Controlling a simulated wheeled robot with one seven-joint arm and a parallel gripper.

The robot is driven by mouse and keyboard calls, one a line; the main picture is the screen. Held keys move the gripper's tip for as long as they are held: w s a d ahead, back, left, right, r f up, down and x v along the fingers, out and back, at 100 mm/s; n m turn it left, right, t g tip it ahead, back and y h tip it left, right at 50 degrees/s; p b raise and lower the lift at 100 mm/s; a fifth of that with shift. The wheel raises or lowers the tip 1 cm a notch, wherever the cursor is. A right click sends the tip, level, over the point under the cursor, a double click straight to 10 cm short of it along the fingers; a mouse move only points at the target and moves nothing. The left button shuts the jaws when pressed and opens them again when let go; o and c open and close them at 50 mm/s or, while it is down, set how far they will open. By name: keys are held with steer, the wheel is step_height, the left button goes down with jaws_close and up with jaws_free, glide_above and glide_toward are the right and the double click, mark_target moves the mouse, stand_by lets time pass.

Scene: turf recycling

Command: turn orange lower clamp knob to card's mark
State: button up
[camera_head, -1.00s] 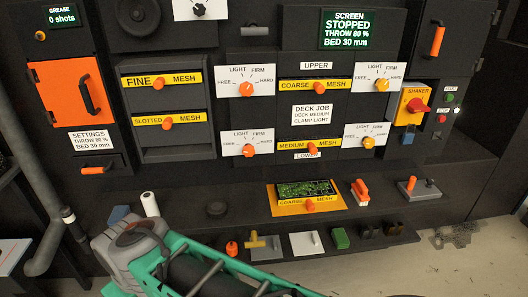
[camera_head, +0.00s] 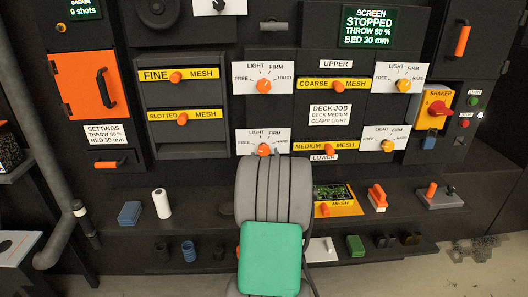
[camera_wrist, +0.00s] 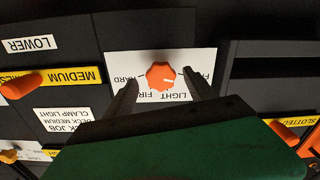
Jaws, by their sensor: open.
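The orange lower clamp knob (camera_head: 264,150) sits on a white dial plate (camera_head: 243,140) marked FREE, LIGHT, FIRM and HARD, left of the MEDIUM mesh drawer. In the wrist view, upside down, the orange knob (camera_wrist: 160,75) lies between the two dark fingers of my gripper (camera_wrist: 160,88). The fingers are spread with a gap on each side of the knob. I cannot tell which word its pointer faces. The white job card (camera_head: 337,114) reads DECK MEDIUM, CLAMP LIGHT. In the head view my arm hides the fingers and the lower part of the dial plate.
A yellow knob (camera_head: 387,146) is on the lower right dial. The upper left dial has another orange knob (camera_head: 264,86). The orange MEDIUM drawer knob (camera_head: 329,149) is close to the right. A shelf below holds a blue block (camera_head: 129,213) and a white roll (camera_head: 161,203).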

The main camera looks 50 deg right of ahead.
mark_target(264, 152)
steer(key=x, duration=0.3)
steer(key=shift+w+d, duration=0.1)
steer(key=shift+c, duration=0.2)
steer(key=c, duration=1.3)
